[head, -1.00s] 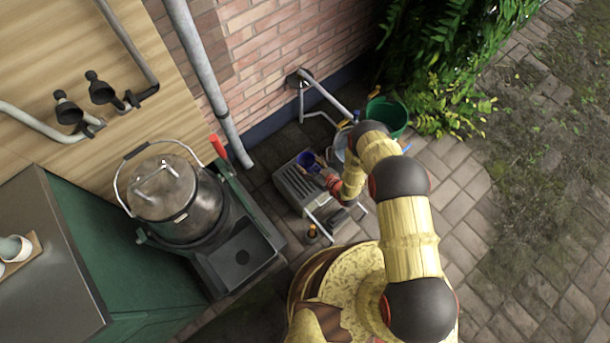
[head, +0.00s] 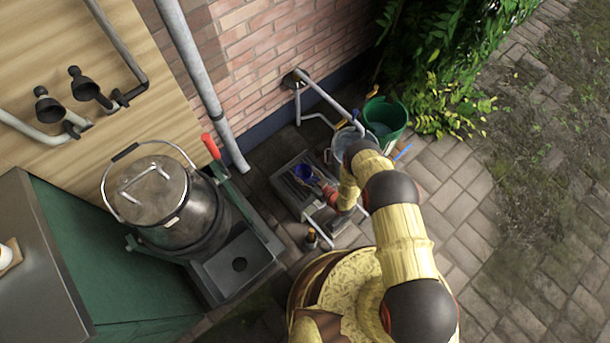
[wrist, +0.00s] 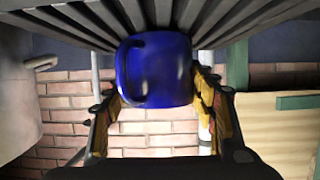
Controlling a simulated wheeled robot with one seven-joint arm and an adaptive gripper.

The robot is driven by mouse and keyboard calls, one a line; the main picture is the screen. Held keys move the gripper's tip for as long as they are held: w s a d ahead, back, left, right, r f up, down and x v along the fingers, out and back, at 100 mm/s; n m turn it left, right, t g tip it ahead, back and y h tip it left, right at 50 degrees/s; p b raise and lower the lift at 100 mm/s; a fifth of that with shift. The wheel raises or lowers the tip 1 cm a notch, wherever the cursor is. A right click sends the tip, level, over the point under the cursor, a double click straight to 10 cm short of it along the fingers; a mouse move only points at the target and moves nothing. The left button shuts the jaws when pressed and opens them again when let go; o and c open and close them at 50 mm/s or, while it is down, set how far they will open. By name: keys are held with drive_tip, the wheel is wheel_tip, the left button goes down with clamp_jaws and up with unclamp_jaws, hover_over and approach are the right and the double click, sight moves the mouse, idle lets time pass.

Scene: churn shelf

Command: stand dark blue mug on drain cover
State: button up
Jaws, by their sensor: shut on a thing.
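The dark blue mug (wrist: 155,70) is between the two fingers of my gripper (wrist: 158,88) in the wrist view, its handle to the left.
A metal churn (head: 185,215) with a raised bail stands behind the basin, with a red-tipped lever (head: 210,146) beside it. A green bucket (head: 385,118) and a pale bucket (head: 345,140) stand beyond my arm.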

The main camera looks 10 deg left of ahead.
drive_tip(key=shift+f, duration=0.1)
drive_tip(key=o, duration=1.2)
drive_tip(key=shift+s+d+r, duration=0.1)
drive_tip(key=shift+d+r, duration=0.05)
drive_tip(key=shift+r, duration=0.05)
drive_tip(key=p+v, duration=0.4)
drive_tip(key=v, duration=0.7)
drive_tip(key=shift+s+d+r, duration=0.15)
drive_tip(key=shift+d+r, duration=0.05)
